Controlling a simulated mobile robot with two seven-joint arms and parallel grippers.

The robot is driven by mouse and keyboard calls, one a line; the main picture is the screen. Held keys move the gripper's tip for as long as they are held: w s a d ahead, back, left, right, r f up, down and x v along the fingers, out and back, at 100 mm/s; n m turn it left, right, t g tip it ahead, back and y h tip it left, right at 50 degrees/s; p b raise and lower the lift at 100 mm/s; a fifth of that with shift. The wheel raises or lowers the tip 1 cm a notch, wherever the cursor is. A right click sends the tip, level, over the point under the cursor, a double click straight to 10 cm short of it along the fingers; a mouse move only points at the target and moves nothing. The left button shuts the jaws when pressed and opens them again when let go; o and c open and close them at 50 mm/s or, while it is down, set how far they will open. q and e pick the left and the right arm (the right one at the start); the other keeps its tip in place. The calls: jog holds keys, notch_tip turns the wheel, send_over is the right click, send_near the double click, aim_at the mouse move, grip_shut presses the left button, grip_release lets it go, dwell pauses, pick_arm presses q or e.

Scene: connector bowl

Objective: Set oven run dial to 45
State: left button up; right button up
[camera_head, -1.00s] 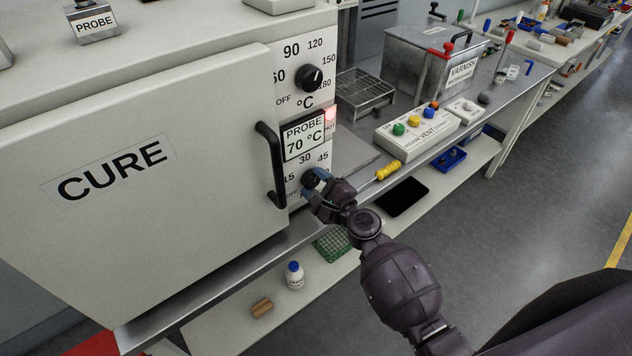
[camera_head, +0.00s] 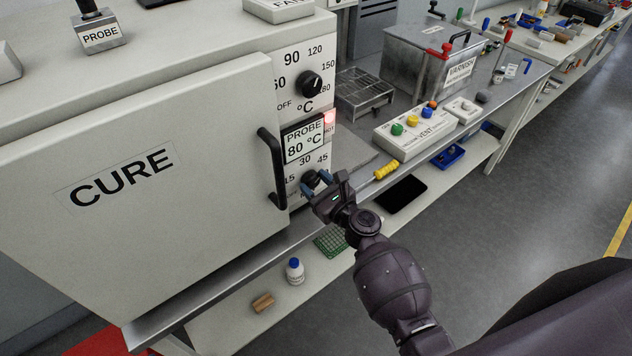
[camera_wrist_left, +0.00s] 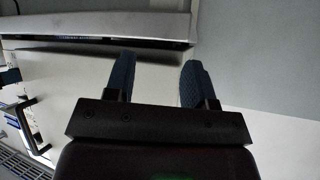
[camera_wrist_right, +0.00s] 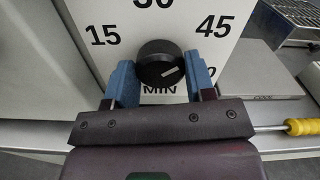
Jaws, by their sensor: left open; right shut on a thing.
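The oven run dial (camera_head: 309,177) is a black knob low on the oven's front panel, with 15, 30 and 45 printed around it. My right gripper (camera_head: 315,184) is shut on it. In the right wrist view the blue fingers sit on both sides of the dial (camera_wrist_right: 160,62). Its white mark slants up to the right, roughly on the 45 side; whether it lines up exactly I cannot tell. The oven (camera_head: 215,205) has a closed door marked CURE. My left gripper (camera_wrist_left: 158,64) is open and empty in the left wrist view, not in the head view.
The probe display (camera_head: 303,142) reads 80 °C beside a lit red lamp (camera_head: 330,117). A temperature dial (camera_head: 311,84) is above, and the door handle (camera_head: 271,168) juts out left of my right gripper. A yellow-handled tool (camera_head: 386,169) lies close on the right.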

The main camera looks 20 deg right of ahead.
dwell(0.3)
jog(key=o, duration=0.9)
jog(key=v, duration=1.1)
jog(key=shift+b, duration=0.35)
